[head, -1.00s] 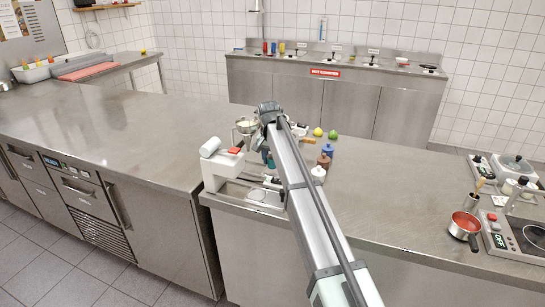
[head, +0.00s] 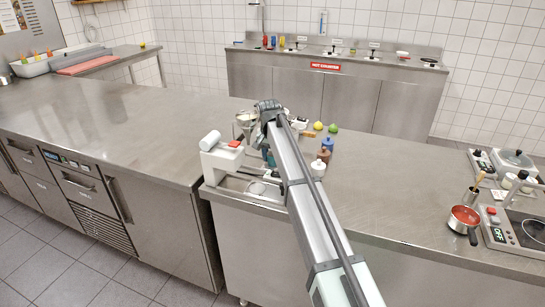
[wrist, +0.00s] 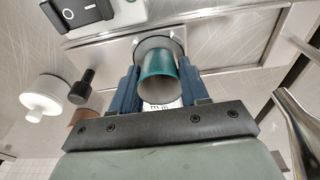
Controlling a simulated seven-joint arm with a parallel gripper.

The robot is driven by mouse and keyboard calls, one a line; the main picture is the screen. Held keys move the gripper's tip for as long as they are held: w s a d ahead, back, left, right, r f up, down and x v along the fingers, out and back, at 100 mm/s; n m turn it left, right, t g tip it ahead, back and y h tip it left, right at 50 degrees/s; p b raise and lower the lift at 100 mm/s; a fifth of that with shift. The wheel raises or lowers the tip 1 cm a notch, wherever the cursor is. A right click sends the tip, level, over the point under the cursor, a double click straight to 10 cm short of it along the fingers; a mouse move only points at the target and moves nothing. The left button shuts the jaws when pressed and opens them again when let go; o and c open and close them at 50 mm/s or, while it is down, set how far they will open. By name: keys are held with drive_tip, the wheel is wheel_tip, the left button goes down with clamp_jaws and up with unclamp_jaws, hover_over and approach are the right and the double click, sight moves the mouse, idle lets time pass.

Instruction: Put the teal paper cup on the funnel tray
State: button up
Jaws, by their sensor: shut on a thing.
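The teal paper cup (wrist: 157,68) is between the two blue fingers of my gripper (wrist: 160,78) in the wrist view, and the gripper is shut on it. Its pale open end faces the camera. Beyond the cup is a grey metal tray-like plate (wrist: 98,50) with a dark round ring, partly hidden by the cup. I cannot tell whether the cup touches it. In the head view a flat grey tray (head: 234,184) with a round mark lies at the counter's front edge; I cannot tell for sure that it is the funnel tray. My arm hides most of the gripper there.
A white machine (head: 221,158) with a red top stands left of my arm. A white bottle (head: 318,167), a brown bottle (head: 323,155) and a blue bottle (head: 328,144) stand right of it. The counter (head: 400,185) is clear further right, up to a red pan (head: 464,217).

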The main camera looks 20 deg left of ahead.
drive_tip(key=shift+f, duration=0.1)
idle(0.3)
drive_tip(key=o, duration=1.1)
drive_tip(key=shift+o, duration=0.5)
drive_tip(key=shift+o, duration=1.3)
drive_tip(key=shift+r, duration=3.5)
